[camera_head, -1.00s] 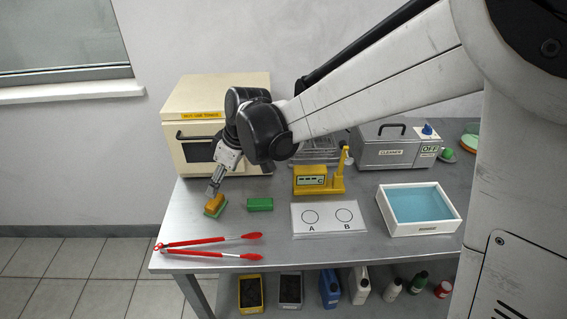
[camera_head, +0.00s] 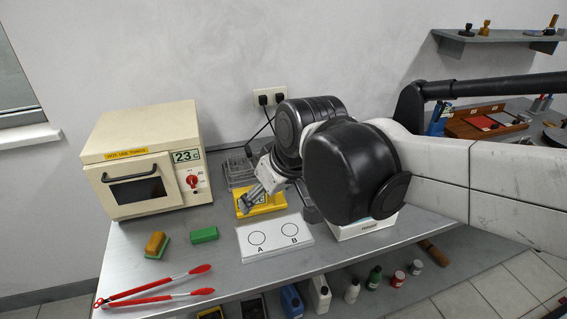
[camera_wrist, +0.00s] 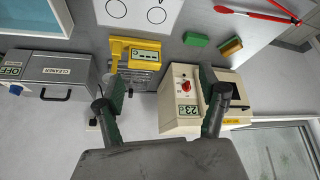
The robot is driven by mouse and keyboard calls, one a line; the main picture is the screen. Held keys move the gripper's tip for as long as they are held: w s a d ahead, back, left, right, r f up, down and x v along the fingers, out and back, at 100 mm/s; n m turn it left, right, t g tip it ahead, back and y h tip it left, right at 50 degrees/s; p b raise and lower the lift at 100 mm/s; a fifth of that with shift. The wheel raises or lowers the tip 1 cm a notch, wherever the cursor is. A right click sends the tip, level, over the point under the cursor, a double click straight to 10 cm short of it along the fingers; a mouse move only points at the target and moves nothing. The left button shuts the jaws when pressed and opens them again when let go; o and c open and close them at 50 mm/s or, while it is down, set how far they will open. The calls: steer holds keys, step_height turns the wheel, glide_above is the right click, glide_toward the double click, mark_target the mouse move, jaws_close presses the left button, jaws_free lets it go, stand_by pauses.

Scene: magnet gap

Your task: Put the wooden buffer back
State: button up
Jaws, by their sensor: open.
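A brown wood-coloured block with a green underside (camera_head: 155,243), which looks like the wooden buffer, sits on the metal table in front of the oven. It also shows at the upper right of the wrist view (camera_wrist: 230,46). A plain green block (camera_head: 203,235) lies just right of it. My gripper (camera_head: 246,206) is well to the right of the buffer, over or in front of the yellow device (camera_head: 268,203). In the wrist view my gripper (camera_wrist: 163,105) has its fingers wide apart with nothing between them.
The cream oven (camera_head: 145,165) stands at the back left. Red tongs (camera_head: 160,290) lie near the front edge. A white plate marked A and B (camera_head: 275,247) lies in front of the yellow device. A wall shelf (camera_head: 500,38) is at upper right.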

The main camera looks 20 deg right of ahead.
steer(key=s+d+f+m+t+h, duration=0.1)
steer(key=s+d+m, duration=0.3)
steer(key=s+d, duration=0.4)
steer(key=shift+s+d+f+m+t+h, duration=0.15)
steer(key=shift+s+d+m+t+h, duration=0.15)
steer(key=shift+s+d+t+h, duration=0.15)
